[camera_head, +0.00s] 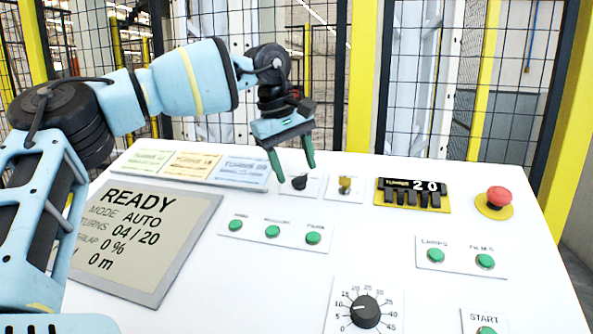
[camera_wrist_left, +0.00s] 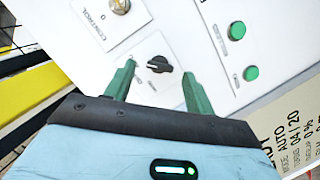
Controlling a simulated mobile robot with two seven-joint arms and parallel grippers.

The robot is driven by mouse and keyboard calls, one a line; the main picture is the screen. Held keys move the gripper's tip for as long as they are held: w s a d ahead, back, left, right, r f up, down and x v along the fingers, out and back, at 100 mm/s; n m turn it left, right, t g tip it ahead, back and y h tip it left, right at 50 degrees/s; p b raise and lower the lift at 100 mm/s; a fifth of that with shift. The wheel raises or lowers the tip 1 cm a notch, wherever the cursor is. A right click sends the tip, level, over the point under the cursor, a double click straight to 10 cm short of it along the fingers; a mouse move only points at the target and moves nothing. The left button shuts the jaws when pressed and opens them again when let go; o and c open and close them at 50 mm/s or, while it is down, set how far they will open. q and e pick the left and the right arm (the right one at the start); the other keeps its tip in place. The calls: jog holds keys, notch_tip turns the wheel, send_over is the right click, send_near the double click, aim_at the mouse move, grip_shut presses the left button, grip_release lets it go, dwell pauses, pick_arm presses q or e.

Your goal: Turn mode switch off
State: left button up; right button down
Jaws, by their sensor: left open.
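The mode switch looks to be the small black rotary knob (camera_head: 299,182) on a white plate near the back of the sloped panel. In the left wrist view the black knob (camera_wrist_left: 160,64) shows with its handle slanted; its small labels are too blurred to read. My left gripper (camera_head: 294,172) is open, its two green fingers pointing down at the panel. In the left wrist view the fingers stand apart on either side of the knob, with nothing between them but the knob's area. I cannot tell whether the fingertips touch the panel. My right gripper is not in view.
A brass key switch (camera_head: 345,186) sits just right of the knob, then a turns counter (camera_head: 413,194) and a red emergency button (camera_head: 499,197). Green buttons (camera_head: 272,231) and a large dial (camera_head: 365,311) lie nearer. The screen (camera_head: 140,240) reads READY, MODE AUTO.

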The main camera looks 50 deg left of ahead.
pick_arm(q)
jog(key=shift+x, duration=1)
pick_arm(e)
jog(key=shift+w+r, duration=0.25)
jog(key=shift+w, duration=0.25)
